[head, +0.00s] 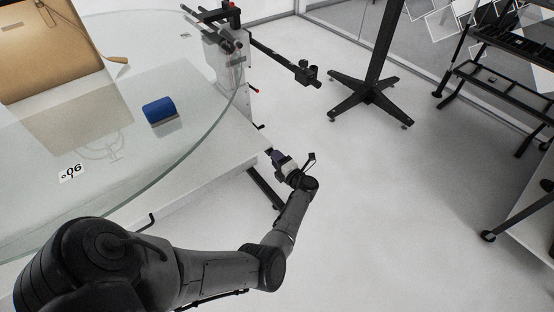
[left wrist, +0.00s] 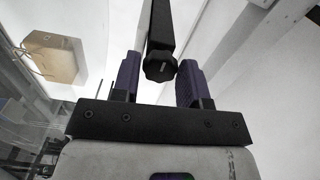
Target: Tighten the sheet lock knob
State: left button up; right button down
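A black knob (left wrist: 160,66) with a scalloped rim sits at the end of a black bar (left wrist: 161,22) in the left wrist view. My left gripper (left wrist: 161,62) is open, with one purple finger on each side of the knob. A narrow gap shows at the left finger; the right finger's edge lies very close to the knob, and I cannot tell whether they touch. In the head view my left gripper (head: 274,155) is low beside the turntable stand, and I cannot make out the knob there. My right gripper is out of view.
A black stand base (head: 370,97) is farther back. The floor right of my gripper is clear.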

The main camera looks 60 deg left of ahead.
pick_arm(q)
jog(key=o, duration=0.4)
jog(key=shift+c, duration=0.2)
jog(key=w+d+p, duration=0.1)
jog(key=d+p, duration=0.1)
jog(key=d, duration=1.1)
jog(key=shift+w+d, duration=0.2)
jog(key=shift+d, duration=0.2)
